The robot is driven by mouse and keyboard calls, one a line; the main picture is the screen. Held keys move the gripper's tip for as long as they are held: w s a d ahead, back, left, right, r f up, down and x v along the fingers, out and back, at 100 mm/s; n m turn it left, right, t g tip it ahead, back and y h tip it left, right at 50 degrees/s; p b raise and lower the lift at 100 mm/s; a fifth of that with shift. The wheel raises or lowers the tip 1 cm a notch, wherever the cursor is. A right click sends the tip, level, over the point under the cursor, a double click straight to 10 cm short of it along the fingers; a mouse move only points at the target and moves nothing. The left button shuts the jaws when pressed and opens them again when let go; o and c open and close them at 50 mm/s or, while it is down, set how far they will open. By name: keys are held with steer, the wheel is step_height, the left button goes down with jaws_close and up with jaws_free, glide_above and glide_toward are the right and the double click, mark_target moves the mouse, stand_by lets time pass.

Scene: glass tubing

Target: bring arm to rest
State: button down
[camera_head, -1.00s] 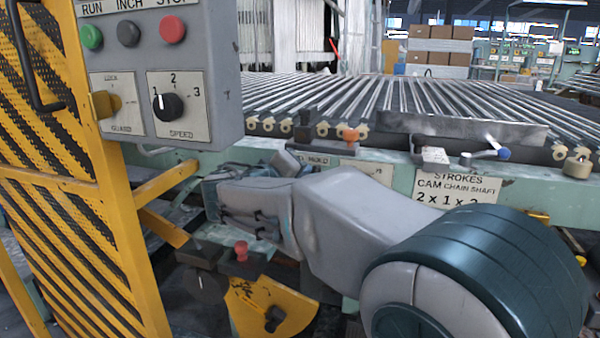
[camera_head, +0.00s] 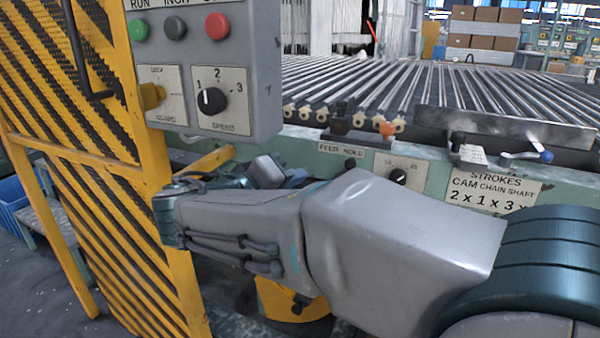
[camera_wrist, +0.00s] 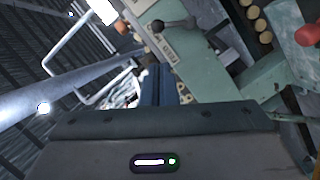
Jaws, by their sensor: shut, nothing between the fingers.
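My gripper (camera_wrist: 160,75) shows in the wrist view as narrow dark-blue fingers beyond the broad grey palm. The fingers are together with nothing seen between them. In the head view my grey arm reaches across from the lower right towards the yellow guard, its wrist end low in front of the guard's edge. My fingers cannot be made out clearly there. No object is held.
The yellow mesh guard (camera_head: 80,160) and grey control box (camera_head: 205,65) stand at left. The green machine frame (camera_head: 430,205) with rollers (camera_head: 370,85) lies behind my arm. A lever (camera_head: 525,156) and orange knob (camera_head: 387,129) stick out.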

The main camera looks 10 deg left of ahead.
steer(key=s+d+r+m+g+p, duration=0.15)
steer(key=d+g+p, duration=0.25)
steer(key=d+p, duration=0.5)
steer(key=s+d+r+g+p, duration=0.3)
steer(key=d+g+p, duration=0.3)
steer(key=d, duration=0.5)
steer(key=s+d+r+m+y+p, duration=0.2)
steer(key=s+p, duration=0.3)
steer(key=p, duration=0.3)
steer(key=s+d+r+m+g+y+p, duration=0.1)
steer(key=s+d+r+y+p, duration=0.3)
steer(key=p, duration=0.5)
steer(key=shift+s+d+r+m+y, duration=0.2)
steer(key=shift+s+r+m+y, duration=0.25)
steer(key=shift+s+m+y, duration=0.6)
steer(key=shift+s+h, duration=0.15)
steer(key=shift+h, duration=0.1)
